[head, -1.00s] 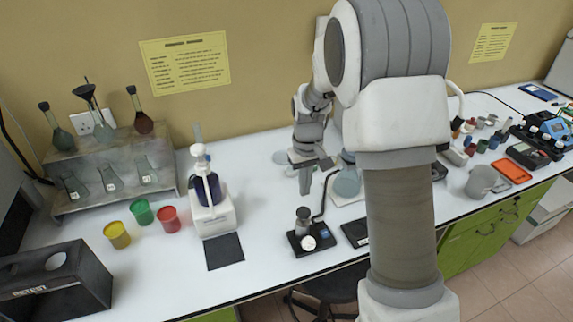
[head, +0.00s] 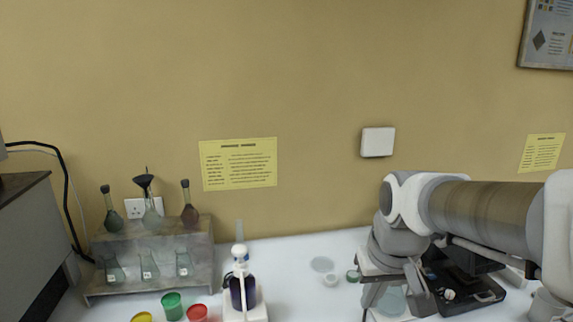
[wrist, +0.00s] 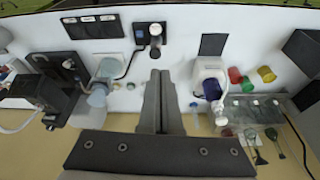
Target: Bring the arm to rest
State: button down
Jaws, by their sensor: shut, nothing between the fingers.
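My arm reaches in from the right in the head view, bent at a white and grey joint. My gripper (head: 372,294) hangs low over the white bench (head: 300,258). In the wrist view my gripper (wrist: 160,76) has its two long grey fingers side by side, shut, with nothing between them. The fingers lie in front of the bench between the dispenser bottle on its white stand (wrist: 208,82) and a pale blue flask (wrist: 98,95). The gap between fingertips and bench cannot be told.
The dispenser bottle (head: 242,292), red cup (head: 197,312) and green cup (head: 172,305) stand left of the gripper. A rack (head: 150,258) holds several flasks at far left. The pale flask (head: 392,302) is partly hidden behind my gripper. Black equipment (head: 462,282) stands to the right.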

jog(key=s+r+t, duration=0.1)
jog(key=s+t, duration=0.1)
jog(key=s, duration=0.9)
jog(key=shift+r+m, duration=0.35)
jog(key=shift+m, duration=0.05)
dwell(0.8)
